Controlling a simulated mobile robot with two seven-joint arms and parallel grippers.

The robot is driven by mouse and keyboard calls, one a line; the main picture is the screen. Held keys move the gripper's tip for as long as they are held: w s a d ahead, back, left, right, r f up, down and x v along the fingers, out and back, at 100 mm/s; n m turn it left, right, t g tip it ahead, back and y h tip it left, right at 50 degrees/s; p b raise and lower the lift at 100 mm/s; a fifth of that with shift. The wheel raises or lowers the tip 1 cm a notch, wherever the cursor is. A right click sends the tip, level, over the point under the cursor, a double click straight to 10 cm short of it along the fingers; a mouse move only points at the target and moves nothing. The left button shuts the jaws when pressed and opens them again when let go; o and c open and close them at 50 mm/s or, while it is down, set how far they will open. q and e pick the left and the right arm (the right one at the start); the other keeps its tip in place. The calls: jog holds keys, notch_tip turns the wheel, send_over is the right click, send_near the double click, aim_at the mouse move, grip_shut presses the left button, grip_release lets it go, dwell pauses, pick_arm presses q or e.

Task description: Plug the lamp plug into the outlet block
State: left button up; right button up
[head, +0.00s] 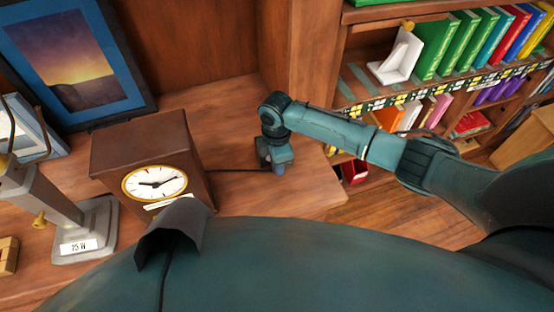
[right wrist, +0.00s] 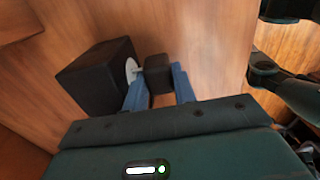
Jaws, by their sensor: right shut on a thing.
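My right gripper (head: 277,165) is low over the wooden desk, near its right end. In the right wrist view its two blue fingers (right wrist: 159,86) are closed around the small dark plug (right wrist: 158,70). The dark outlet block (right wrist: 92,76) stands just left of the plug, with a pale round socket face (right wrist: 132,70) turned towards it. The plug is very close to that face; I cannot tell whether its pins are in. The lamp (head: 80,222) stands at the left, with a "75 W" label on its base. The head view hardly shows the plug and block behind the gripper. My left gripper is out of view.
A brown clock (head: 150,160) stands between the lamp and my right gripper. A thin dark cable (head: 235,170) runs from behind it to the gripper. A framed picture (head: 70,55) leans at the back left. A bookcase (head: 345,60) with several books is at the right.

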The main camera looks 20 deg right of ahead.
jog(key=shift+w+a+r, duration=0.1)
jog(key=shift+w+r, duration=0.15)
jog(key=shift+w, duration=0.05)
jog(key=shift+w+r+b, duration=0.2)
jog(key=shift+w+b, duration=0.45)
jog(key=shift+b, duration=0.05)
dwell(0.8)
jog(key=o, duration=0.9)
jog(key=shift+o, duration=0.2)
jog(key=shift+r, duration=0.15)
notch_tip(320, 180, up, 4)
jog(key=shift+w+r, duration=0.15)
jog(key=shift+r, duration=0.1)
jog(key=shift+o, duration=0.7)
notch_tip(320, 180, up, 7)
jog(key=s, duration=0.1)
jog(key=shift+s, duration=0.2)
jog(key=shift+s+r, duration=0.15)
jog(key=shift+r, duration=0.1)
jog(key=shift+s+f, duration=0.1)
jog(key=shift+s, duration=0.05)
